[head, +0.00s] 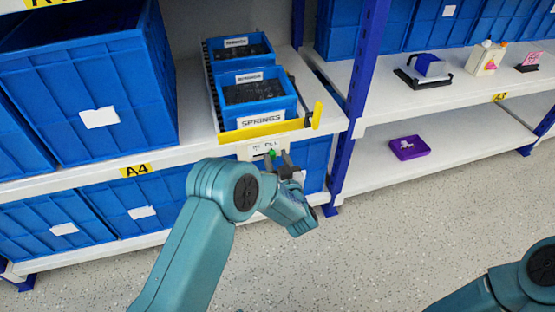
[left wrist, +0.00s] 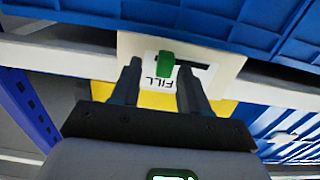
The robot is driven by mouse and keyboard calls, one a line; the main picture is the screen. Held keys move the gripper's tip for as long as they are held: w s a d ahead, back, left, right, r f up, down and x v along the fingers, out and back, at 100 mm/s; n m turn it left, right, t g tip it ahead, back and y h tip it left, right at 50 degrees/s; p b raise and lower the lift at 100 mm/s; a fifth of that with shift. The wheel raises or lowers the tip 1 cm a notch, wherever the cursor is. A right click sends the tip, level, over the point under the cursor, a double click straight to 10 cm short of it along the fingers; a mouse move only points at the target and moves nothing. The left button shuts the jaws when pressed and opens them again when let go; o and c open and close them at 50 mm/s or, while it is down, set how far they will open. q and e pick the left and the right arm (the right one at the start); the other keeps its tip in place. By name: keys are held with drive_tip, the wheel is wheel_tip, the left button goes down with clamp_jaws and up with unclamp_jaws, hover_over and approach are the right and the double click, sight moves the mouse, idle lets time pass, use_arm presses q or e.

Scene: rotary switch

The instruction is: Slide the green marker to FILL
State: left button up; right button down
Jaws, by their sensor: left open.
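The green marker (head: 271,154) sits on a white label plate (head: 256,149) on the front of the shelf edge, below the SPRINGS bins. In the left wrist view the green marker (left wrist: 166,62) stands in a dark slot, beside the word FILL, which reads upside down on the plate (left wrist: 134,44). My left gripper (head: 283,163) is in front of the plate. In the left wrist view its two fingers (left wrist: 160,78) are open, one on each side of the marker; contact cannot be made out. My right gripper is out of view.
Blue SPRINGS bins (head: 262,92) stand on the shelf above, behind a yellow strip (head: 262,130). A blue post (head: 362,75) rises to the right. More blue bins (head: 140,205) fill the lower left shelf. A purple tray (head: 409,148) lies on the right lower shelf. The speckled floor is clear.

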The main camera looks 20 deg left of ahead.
use_arm(q)
drive_tip(key=p+v, duration=0.4)
drive_tip(key=v, duration=1.2)
drive_tip(key=shift+p, duration=0.3)
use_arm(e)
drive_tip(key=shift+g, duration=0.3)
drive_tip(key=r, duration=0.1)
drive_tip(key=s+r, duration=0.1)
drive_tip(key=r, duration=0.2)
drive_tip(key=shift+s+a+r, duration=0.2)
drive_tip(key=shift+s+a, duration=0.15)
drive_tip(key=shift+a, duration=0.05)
use_arm(q)
drive_tip(key=shift+s, duration=0.15)
